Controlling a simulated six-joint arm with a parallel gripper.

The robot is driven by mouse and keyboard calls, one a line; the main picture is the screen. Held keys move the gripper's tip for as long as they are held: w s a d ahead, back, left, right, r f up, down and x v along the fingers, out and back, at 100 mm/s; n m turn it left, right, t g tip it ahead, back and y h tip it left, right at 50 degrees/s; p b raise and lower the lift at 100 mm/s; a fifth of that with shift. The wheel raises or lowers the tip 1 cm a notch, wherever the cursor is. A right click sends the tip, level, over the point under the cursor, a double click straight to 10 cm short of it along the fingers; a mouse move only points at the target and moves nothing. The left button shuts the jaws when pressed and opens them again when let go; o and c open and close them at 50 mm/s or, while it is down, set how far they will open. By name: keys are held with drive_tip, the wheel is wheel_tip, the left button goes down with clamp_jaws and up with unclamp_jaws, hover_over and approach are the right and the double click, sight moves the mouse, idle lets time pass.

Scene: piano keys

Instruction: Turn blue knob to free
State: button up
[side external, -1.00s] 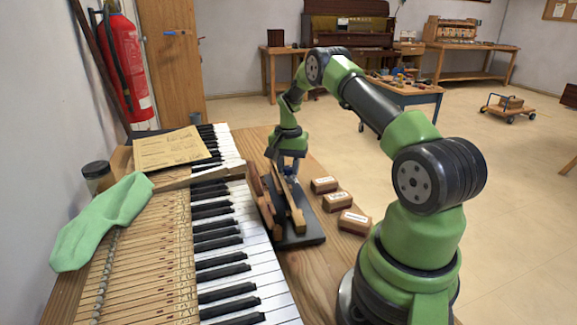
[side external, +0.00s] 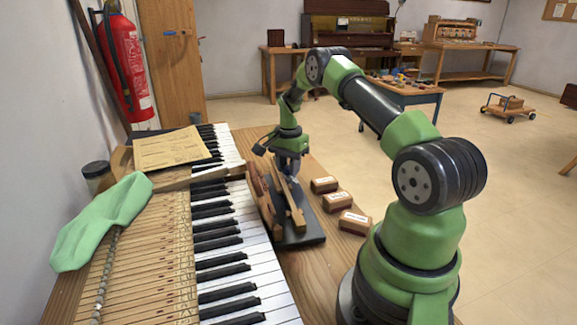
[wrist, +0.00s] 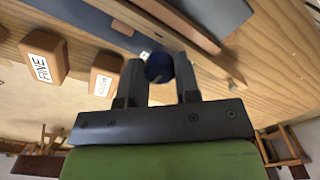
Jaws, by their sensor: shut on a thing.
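The blue knob (wrist: 159,68) sits between the two fingers of my gripper (wrist: 160,80) in the wrist view. The fingers are shut on its sides. In the side view my gripper (side external: 293,172) points down at the far end of a small wooden fixture, and the knob is largely hidden there. The fixture has upright wooden pieces (side external: 292,203) on a dark base plate (side external: 305,238). A small white mark (wrist: 145,56) shows beside the knob; I cannot read it.
Several labelled wooden blocks stand right of the fixture, the nearest one (side external: 355,222) close to my arm. Piano keys (side external: 235,245) run along the left.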

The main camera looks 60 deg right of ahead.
sight(288, 167)
drive_tip(key=o, duration=0.9)
wheel_tip(288, 167, up, 10)
drive_tip(key=shift+r, duration=0.1)
drive_tip(key=s+a+r+n+t, duration=0.15)
drive_tip(key=a+r+n, duration=0.25)
drive_tip(key=a+r, duration=0.45)
drive_tip(key=s+a+r+n+t, duration=0.1)
drive_tip(key=a+r+n+t, duration=0.15)
drive_tip(key=a+r, duration=0.55)
drive_tip(key=s+a+n+t, duration=0.1)
drive_tip(key=s+a+n, duration=0.2)
drive_tip(key=s+a, duration=0.1)
drive_tip(key=s+a+n+t+y, duration=0.1)
drive_tip(key=s+a+n, duration=0.1)
drive_tip(key=s+a, duration=0.3)
drive_tip(key=s+a+n+t+y, duration=0.1)
drive_tip(key=s+a+n, duration=0.2)
drive_tip(key=s, duration=0.3)
drive_tip(key=shift+a+n, duration=0.35)
drive_tip(key=shift+a, duration=0.35)
